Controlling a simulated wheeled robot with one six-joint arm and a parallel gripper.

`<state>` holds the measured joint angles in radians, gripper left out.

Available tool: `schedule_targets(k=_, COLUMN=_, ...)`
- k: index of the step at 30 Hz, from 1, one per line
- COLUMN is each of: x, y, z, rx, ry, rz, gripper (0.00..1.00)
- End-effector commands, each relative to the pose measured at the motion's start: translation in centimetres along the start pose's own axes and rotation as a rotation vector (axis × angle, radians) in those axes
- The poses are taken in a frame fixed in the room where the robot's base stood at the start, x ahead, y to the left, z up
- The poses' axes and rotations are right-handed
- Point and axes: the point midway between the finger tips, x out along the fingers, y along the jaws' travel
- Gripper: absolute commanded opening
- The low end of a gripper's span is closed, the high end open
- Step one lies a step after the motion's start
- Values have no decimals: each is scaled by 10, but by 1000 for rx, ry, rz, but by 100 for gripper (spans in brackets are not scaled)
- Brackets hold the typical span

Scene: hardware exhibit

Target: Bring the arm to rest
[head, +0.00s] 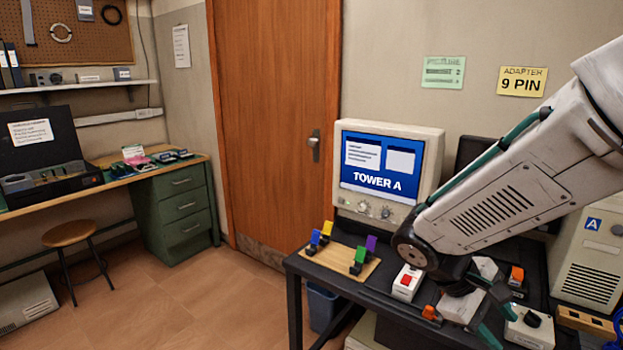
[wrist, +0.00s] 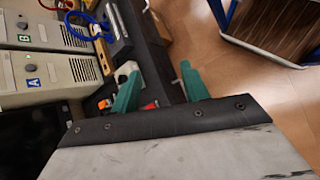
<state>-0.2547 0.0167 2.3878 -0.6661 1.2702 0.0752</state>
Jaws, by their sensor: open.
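My arm reaches in from the right of the head view, over the dark table (head: 345,285). My gripper (head: 492,318) hangs down near the table's front right, among small switch boxes. In the wrist view my gripper (wrist: 155,85) shows two green fingers spread apart with nothing between them. In the head view the arm hides part of the table and whatever is behind it.
A monitor (head: 388,170) reading "TOWER A" stands on the table. A wooden board (head: 338,258) holds several coloured clips. A red-button box (head: 407,282) and a black-knob box (head: 530,328) are near my gripper. A beige tower (head: 590,255) stands right. Open floor (head: 190,290) lies left.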

Motion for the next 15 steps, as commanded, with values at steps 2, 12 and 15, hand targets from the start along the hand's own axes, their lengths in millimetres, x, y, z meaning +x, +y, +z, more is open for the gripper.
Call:
schedule_targets(k=2, x=-7, y=-13, z=25, rx=81, ry=51, rz=-121, gripper=45)
schedule_targets(k=12, x=-46, y=-66, z=93, rx=378, ry=323, rz=-547, gripper=45)
schedule_targets(k=15, x=-57, y=-72, z=108, rx=453, ry=402, rz=-613, gripper=45)
